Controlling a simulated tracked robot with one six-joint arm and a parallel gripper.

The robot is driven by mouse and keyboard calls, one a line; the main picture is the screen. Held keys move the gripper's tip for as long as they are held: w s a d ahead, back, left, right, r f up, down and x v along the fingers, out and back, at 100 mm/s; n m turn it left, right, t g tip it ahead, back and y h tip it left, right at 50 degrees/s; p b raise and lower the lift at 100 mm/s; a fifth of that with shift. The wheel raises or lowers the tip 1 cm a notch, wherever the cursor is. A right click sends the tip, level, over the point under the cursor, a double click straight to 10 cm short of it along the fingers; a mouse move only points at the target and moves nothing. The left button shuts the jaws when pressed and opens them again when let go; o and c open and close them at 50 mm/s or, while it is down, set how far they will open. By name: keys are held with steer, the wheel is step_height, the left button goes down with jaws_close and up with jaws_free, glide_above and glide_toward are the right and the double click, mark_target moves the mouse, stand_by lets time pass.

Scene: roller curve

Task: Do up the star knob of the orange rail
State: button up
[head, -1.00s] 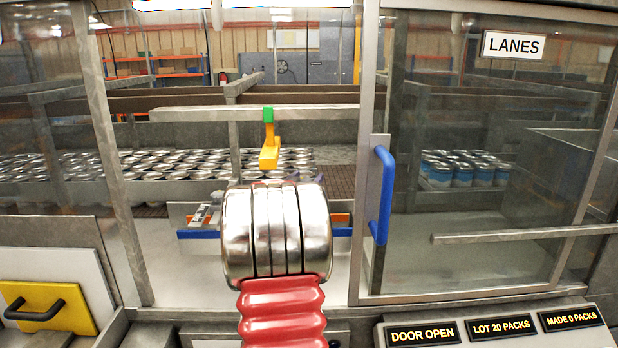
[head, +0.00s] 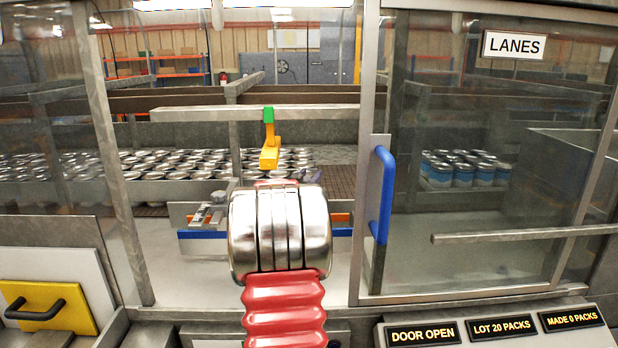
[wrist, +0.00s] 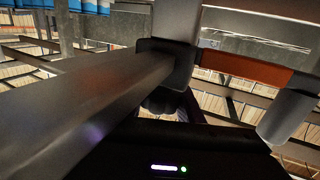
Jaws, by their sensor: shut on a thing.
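The orange rail (head: 342,218) shows at both sides of my arm in the head view, above a blue rail (head: 342,232). It shows in the wrist view as an orange bar (wrist: 245,68). My gripper (wrist: 178,92) is hidden behind my arm's silver and red links in the head view. In the wrist view it is shut on a dark, lobed piece, which I take for the star knob (wrist: 160,103), close to the left end of the orange bar. The knob is mostly covered, and its thread and how tight it sits cannot be seen.
A blue-handled glass door (head: 382,195) stands right of the opening. A yellow piece with a green top (head: 269,150) hangs from a grey beam (head: 180,115) above. Several cans (head: 150,165) stand behind. A grey cylinder (wrist: 286,116) is close at the right in the wrist view.

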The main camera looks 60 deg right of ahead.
steer(key=shift+c, duration=1.2)
steer(key=shift+s+r+m+g, duration=0.1)
steer(key=shift+m+g, duration=0.4)
steer(key=shift+g, duration=0.1)
steer(key=shift+s+m+g, duration=0.25)
steer(key=shift+m+g, duration=0.25)
steer(key=shift+g, duration=0.35)
steer(key=shift+s+m+g, duration=0.2)
steer(key=shift+m+g, duration=0.3)
steer(key=shift+g, duration=0.35)
steer(key=o, duration=1.1)
steer(key=shift+c, duration=0.2)
step_height(320, 180, up, 10)
